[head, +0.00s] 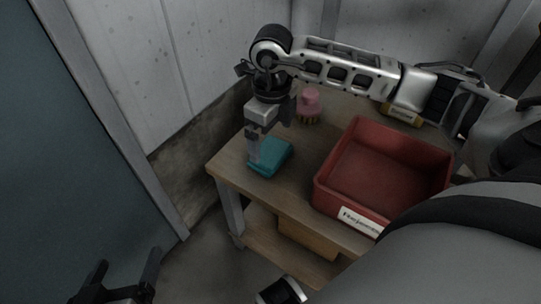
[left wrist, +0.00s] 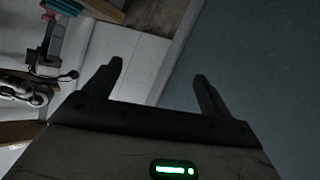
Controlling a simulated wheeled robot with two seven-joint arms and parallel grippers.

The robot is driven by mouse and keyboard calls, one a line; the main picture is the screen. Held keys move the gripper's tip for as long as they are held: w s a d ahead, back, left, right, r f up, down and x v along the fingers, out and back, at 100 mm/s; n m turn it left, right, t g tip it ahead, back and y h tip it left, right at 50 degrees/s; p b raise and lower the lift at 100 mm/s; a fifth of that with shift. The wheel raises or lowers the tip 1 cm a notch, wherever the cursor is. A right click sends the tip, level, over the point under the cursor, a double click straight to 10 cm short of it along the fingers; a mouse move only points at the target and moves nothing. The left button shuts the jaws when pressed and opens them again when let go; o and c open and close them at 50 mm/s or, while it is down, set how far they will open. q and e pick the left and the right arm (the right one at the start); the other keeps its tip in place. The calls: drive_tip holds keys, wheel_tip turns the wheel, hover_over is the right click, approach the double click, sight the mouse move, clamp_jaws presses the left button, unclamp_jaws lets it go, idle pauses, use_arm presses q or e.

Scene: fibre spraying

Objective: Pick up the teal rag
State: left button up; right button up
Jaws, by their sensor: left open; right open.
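The teal rag (head: 273,156), a folded block-like cloth, lies on the wooden table near its left front corner. My right gripper (head: 254,159) points down at the rag's left end, its fingers close to or touching it. The gap between those fingers is hard to see from this angle. My left gripper (head: 118,283) is open and empty at the lower left, low and away from the table. In the left wrist view, its two spread fingers (left wrist: 158,88) have nothing between them.
A red bin (head: 385,176) with a white label stands on the wooden table (head: 232,166), right of the rag. A pink-handled brush (head: 309,104) stands behind the rag, and a yellowish item (head: 403,113) lies behind the bin. A wall and blue-grey panel (head: 70,150) border the left.

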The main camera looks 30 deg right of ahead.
sight(270, 150)
wheel_tip(270, 150, down, 5)
drive_tip(key=shift+w+r+b, duration=0.15)
drive_tip(key=shift+r+b, duration=0.05)
drive_tip(key=shift+b, duration=0.6)
drive_tip(key=shift+f, duration=0.3)
drive_tip(key=c, duration=0.7)
use_arm(q)
drive_tip(key=shift+s+d+r+t+h, duration=0.2)
drive_tip(key=shift+r+t+h, duration=0.2)
drive_tip(key=shift+r, duration=0.2)
use_arm(e)
drive_tip(key=shift+c, duration=0.2)
drive_tip(key=shift+r, duration=0.15)
drive_tip(key=shift+r, duration=0.55)
wheel_tip(270, 150, up, 2)
drive_tip(key=shift+r+p, duration=0.25)
drive_tip(key=shift+p, duration=0.35)
use_arm(q)
drive_tip(key=f+g+p, duration=0.1)
drive_tip(key=a+f+g+y+p, duration=0.1)
drive_tip(key=f+p, duration=0.1)
drive_tip(key=shift+a+f+y, duration=0.1)
drive_tip(key=shift+f+y, duration=0.05)
drive_tip(key=shift+y, duration=0.15)
use_arm(e)
drive_tip(key=s+a+r, duration=0.4)
drive_tip(key=s+r, duration=0.5)
drive_tip(key=s, duration=0.4)
drive_tip(key=shift+s, duration=0.25)
